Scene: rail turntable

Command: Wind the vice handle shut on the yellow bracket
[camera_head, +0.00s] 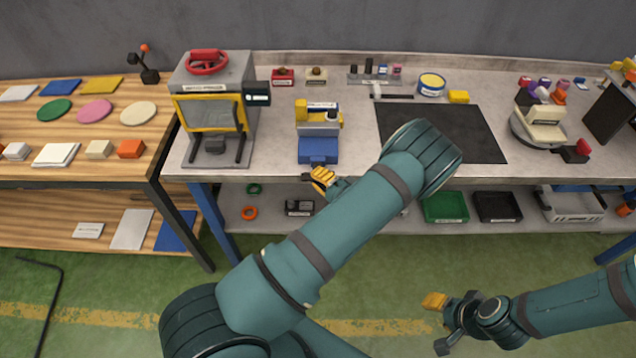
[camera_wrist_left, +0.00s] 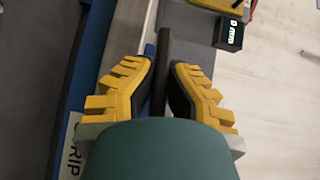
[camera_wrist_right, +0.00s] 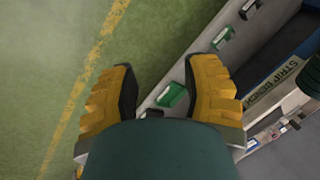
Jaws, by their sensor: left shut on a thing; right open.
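The vice (camera_head: 318,150), blue with grey jaws, stands at the front edge of the bench in the head view. The yellow bracket (camera_head: 301,108) shows at its jaws; whether the jaws touch it cannot be told. My left gripper (camera_head: 323,178) is just in front of the vice, below the bench top edge. In the left wrist view its yellow fingers are shut on the dark bar of the vice handle (camera_wrist_left: 163,62), which stands up between them. My right gripper (camera_head: 440,322) is open and empty over the floor, away from the bench.
A grey press (camera_head: 212,72) with a yellow-framed guard stands left of the vice. A black mat (camera_head: 440,131) lies to its right. A green tray (camera_head: 445,207) and a black tray (camera_head: 497,206) sit on the lower shelf. The green floor around my right gripper is clear.

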